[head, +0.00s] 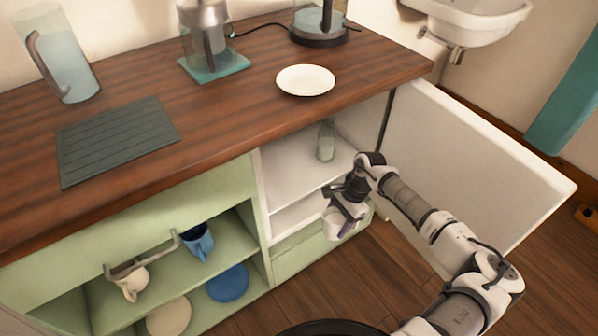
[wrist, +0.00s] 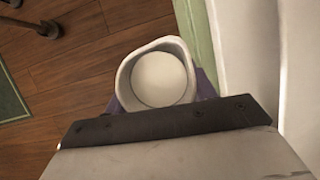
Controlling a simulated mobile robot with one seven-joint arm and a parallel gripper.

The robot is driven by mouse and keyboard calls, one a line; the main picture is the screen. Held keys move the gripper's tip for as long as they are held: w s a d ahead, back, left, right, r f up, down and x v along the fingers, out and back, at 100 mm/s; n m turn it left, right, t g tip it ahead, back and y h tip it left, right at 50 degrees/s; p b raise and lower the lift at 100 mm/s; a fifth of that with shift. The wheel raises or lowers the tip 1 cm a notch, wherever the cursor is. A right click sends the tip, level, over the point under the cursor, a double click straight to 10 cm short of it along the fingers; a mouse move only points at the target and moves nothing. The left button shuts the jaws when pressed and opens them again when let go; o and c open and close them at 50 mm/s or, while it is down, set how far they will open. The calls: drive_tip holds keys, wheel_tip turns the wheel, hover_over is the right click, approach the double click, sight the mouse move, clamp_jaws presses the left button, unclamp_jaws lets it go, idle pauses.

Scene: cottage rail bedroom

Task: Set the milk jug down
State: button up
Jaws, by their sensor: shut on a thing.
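My gripper (head: 345,218) is shut on the milk jug (head: 334,223), a small pale jug, in front of the open compartment of the green cabinet. In the wrist view the milk jug (wrist: 158,79) is seen from above, roughly upright, with white contents. The purple fingers lie on either side of it. Wooden floor shows beside and beyond the jug, and the green cabinet edge (wrist: 193,40) is close on its right. The jug's underside is hidden.
The open white compartment (head: 290,172) holds a glass bottle (head: 326,140); its white door (head: 470,150) stands open at right. The wooden counter (head: 225,115) carries a white plate (head: 306,80), a dark ribbed mat (head: 115,138) and glass appliances. Lower shelves hold a blue mug (head: 198,243) and plates.

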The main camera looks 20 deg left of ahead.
sight(328, 212)
drive_tip(key=m+b, duration=0.1)
drive_tip(key=a+m+t+b, duration=0.1)
drive_tip(key=b, duration=0.1)
drive_tip(key=a+r+m+y+b, duration=0.1)
drive_tip(key=m, duration=0.1)
drive_tip(key=shift+w+r, duration=0.1)
drive_tip(key=shift+w, duration=0.3)
drive_tip(key=m+b, duration=0.1)
drive_tip(key=a+r+m+t+b, duration=0.1)
drive_tip(key=b, duration=0.1)
drive_tip(key=shift+r+m, duration=0.1)
drive_tip(key=shift+m, duration=0.2)
drive_tip(key=s+a+r+m+t+b, duration=0.2)
drive_tip(key=s+r+m+t+b, duration=0.25)
drive_tip(key=m+b, duration=0.85)
drive_tip(key=shift+h, duration=0.4)
drive_tip(key=w+a+b, duration=0.1)
drive_tip(key=w+a, duration=0.5)
drive_tip(key=w+a+b, duration=0.2)
drive_tip(key=w+a, duration=0.4)
drive_tip(key=w, duration=0.1)
drive_tip(key=shift+w+a+r, duration=0.15)
drive_tip(key=shift+a, duration=0.15)
drive_tip(key=shift+f+b, duration=0.4)
drive_tip(key=shift+f, duration=0.3)
